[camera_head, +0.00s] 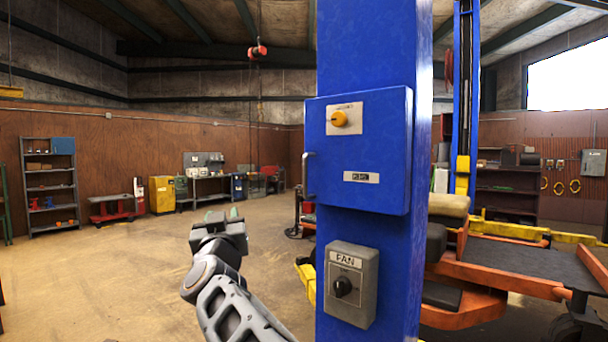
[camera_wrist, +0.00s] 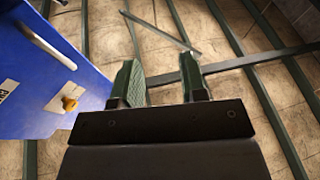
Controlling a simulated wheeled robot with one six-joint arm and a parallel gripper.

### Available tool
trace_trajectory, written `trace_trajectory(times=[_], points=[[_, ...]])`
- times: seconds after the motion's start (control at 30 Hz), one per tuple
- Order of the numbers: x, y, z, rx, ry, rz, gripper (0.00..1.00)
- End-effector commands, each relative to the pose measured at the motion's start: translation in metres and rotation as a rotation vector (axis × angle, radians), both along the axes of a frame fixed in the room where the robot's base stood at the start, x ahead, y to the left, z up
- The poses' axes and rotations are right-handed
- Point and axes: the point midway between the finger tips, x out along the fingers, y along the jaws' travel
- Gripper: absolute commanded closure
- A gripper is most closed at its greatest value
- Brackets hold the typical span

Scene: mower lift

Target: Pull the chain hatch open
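The blue hatch (camera_head: 385,150) is the front of a box on a blue post. It looks shut, and a pale vertical bar handle (camera_head: 308,176) is on its left edge. It carries a yellow knob (camera_head: 340,119) and a small label plate (camera_head: 361,177) that I cannot read surely. My gripper (camera_head: 222,214) is left of the handle and lower, apart from it. In the wrist view my gripper (camera_wrist: 162,75) is open, with nothing between its green fingers. The hatch (camera_wrist: 95,75) and its handle (camera_wrist: 45,38) show to the left there.
A grey box marked FAN (camera_head: 350,285) with a black knob is below the hatch on the post (camera_head: 365,40). An orange lift (camera_head: 480,265) stands to the right. The floor (camera_head: 110,275) on the left is clear, with shelves and benches along the far wall.

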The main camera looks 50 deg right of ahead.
Motion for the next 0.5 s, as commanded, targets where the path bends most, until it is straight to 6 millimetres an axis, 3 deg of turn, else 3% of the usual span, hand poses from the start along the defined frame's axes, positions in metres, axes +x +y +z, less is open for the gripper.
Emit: trace_trajectory(times=[0.03,0.1,0.2,0.37,0.5], points=[[-0.007,-0.021,0.012,-0.013,-0.049,-0.115,0.61],[-0.021,-0.045,0.026,-0.024,-0.096,-0.265,0.61],[-0.039,-0.069,0.036,-0.023,-0.13,-0.439,0.61],[-0.059,-0.09,0.042,-0.011,-0.145,-0.608,0.61],[-0.062,-0.105,0.048,-0.006,-0.144,-0.659,0.61]])
